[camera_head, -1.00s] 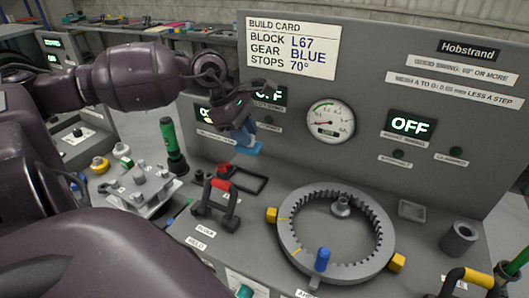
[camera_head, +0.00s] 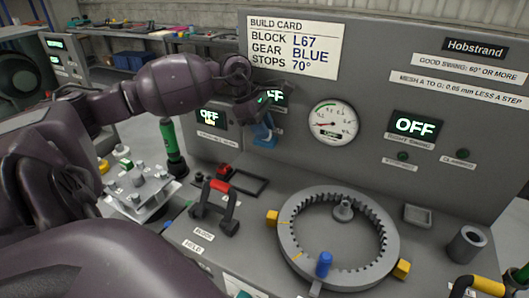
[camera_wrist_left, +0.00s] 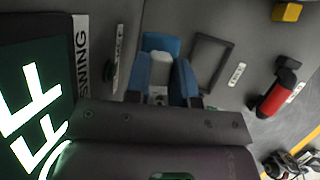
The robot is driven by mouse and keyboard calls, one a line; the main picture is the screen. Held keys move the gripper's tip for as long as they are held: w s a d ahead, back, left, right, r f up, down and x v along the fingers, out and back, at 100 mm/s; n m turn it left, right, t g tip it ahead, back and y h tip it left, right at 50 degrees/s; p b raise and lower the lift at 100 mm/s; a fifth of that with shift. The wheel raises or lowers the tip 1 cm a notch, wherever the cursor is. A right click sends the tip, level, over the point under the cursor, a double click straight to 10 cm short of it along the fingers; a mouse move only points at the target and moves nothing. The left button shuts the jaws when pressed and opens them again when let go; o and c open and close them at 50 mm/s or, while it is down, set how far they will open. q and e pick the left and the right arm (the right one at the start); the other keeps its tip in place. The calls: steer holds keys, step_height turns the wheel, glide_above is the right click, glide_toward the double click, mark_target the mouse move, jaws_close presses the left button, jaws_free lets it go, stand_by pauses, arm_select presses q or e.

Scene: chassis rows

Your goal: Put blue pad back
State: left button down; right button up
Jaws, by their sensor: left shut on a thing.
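My left gripper (camera_head: 262,116) is in front of the upright grey panel, above the bench. It is shut on the blue pad (camera_head: 264,138), which hangs below the fingers. In the left wrist view the blue pad (camera_wrist_left: 160,43) shows beyond the fingertips of the left gripper (camera_wrist_left: 160,76); part of it is hidden between them. An empty black rectangular frame (camera_head: 262,189) lies on the bench below the pad. It also shows in the left wrist view (camera_wrist_left: 228,61), just right of the pad. The pad is apart from the frame. My right gripper is not in view.
A red-and-black handled clamp (camera_head: 216,205) stands in front of the frame. A toothed ring (camera_head: 290,245) with a blue peg (camera_head: 323,264) lies to the right. A green cylinder (camera_head: 170,140) and a metal fixture (camera_head: 146,190) stand left. The panel carries a gauge (camera_head: 333,122).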

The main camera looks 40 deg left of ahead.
arm_select(q)
steer(key=shift+f, duration=2)
steer(key=f, duration=0.4)
steer(key=shift+w, duration=0.2)
steer(key=c, duration=1)
jaws_free()
steer(key=shift+f, duration=0.15)
steer(key=shift+a+v, duration=0.15)
steer(key=shift+v, duration=2.55)
steer(key=shift+a+v, duration=0.2)
steer(key=shift+v, duration=2.5)
steer(key=shift+f, duration=0.1)
